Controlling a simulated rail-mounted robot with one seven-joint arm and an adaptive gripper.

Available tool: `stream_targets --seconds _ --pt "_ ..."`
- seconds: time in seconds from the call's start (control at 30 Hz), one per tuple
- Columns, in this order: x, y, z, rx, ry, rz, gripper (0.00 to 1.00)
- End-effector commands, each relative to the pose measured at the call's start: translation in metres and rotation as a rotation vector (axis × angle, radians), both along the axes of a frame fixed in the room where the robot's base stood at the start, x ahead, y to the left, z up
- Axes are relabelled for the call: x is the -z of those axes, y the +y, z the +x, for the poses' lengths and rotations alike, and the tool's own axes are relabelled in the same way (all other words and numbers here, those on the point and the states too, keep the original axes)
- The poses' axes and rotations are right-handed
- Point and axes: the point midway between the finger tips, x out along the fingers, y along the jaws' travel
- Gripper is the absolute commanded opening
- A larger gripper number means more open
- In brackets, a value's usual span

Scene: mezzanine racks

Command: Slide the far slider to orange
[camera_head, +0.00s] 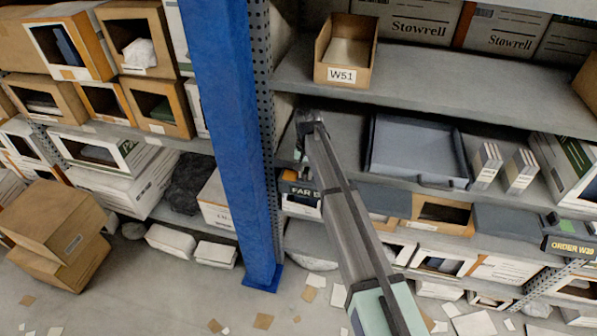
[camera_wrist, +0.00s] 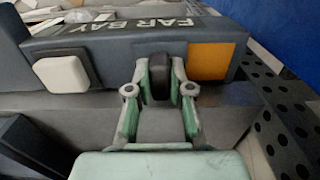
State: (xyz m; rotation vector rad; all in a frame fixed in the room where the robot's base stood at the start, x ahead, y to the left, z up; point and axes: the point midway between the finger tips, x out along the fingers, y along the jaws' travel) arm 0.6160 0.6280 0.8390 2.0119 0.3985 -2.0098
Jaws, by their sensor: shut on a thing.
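The far slider's dark grey housing (camera_wrist: 120,45) fills the upper wrist view, with FAR BAY lettered on its top. Its dark slider knob (camera_wrist: 160,82) stands on the front face. An orange patch (camera_wrist: 211,61) is right of the knob, and a raised white block (camera_wrist: 62,74) is farther left. My gripper (camera_wrist: 160,80) is shut on the knob, one green finger on each side. The knob is left of the orange patch, not over it. In the head view the FAR BAY label (camera_head: 299,191) is partly hidden by my arm.
A blue rack post (camera_head: 232,130) stands close to the left of my arm; it is at the upper right in the wrist view. A grey tray (camera_head: 415,178) sits on the shelf to the right. A bin marked W51 (camera_head: 342,75) stands on the shelf above. An ORDER W39 label (camera_head: 572,248) is far right.

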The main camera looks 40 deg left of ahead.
Motion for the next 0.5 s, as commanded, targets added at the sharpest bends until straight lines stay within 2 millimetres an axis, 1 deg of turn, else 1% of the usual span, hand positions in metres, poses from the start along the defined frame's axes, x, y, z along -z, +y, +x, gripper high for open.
stream_targets --seconds 0.03,0.13,0.17,0.2,0.23,0.5 --pt "0.0013 -0.0039 0.0006 0.000 -0.001 -0.009 0.00" --pt "0.0014 -0.0044 0.0006 0.001 -0.001 -0.010 0.00" --pt "0.0015 -0.0046 0.0007 0.001 -0.001 -0.010 0.24" --pt "0.0015 -0.0047 0.0007 0.001 -0.001 -0.010 0.38" --pt "0.0014 -0.0045 0.0006 0.001 -0.001 -0.010 0.46" --pt "0.0007 -0.0028 0.0004 0.000 -0.001 -0.007 0.46"
